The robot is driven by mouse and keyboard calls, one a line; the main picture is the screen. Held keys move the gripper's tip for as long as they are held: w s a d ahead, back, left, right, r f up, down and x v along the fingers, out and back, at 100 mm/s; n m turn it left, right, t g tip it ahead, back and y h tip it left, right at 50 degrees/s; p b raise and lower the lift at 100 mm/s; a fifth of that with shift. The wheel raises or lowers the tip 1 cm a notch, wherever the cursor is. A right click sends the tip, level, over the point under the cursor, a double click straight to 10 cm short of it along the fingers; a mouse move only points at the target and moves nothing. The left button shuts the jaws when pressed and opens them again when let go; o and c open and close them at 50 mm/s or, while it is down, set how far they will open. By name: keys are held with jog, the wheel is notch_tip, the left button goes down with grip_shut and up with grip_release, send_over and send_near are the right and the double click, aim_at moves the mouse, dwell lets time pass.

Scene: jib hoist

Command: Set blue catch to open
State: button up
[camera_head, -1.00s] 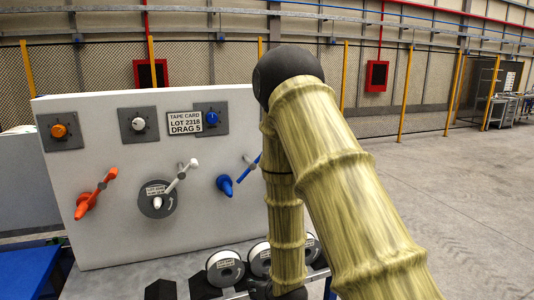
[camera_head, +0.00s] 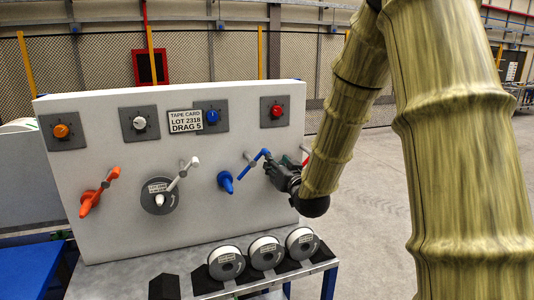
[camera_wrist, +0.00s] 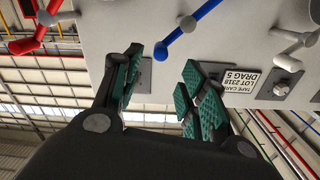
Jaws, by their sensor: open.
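The blue catch (camera_head: 262,156) is a slim bent lever on a grey pivot on the white panel. In the wrist view, seen upside down, the blue catch (camera_wrist: 205,14) slants across the top, its rounded blue end lowest. My gripper (camera_head: 272,168) is close to the panel, just right of and below the catch. In the wrist view my gripper (camera_wrist: 160,78) is open, its green-padded fingers apart with nothing held between them. The catch's blue end lies beyond the fingertips, in line with the gap. I cannot tell whether they touch.
Dials and a tape card (camera_head: 185,121) sit above. Spools (camera_head: 226,263) stand below on the bench.

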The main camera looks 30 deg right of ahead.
aim_at(267, 151)
jog(key=p+x, duration=0.3)
jog(key=x, duration=0.6)
jog(key=shift+w, duration=0.35)
jog(key=shift+s, duration=0.15)
grip_shut()
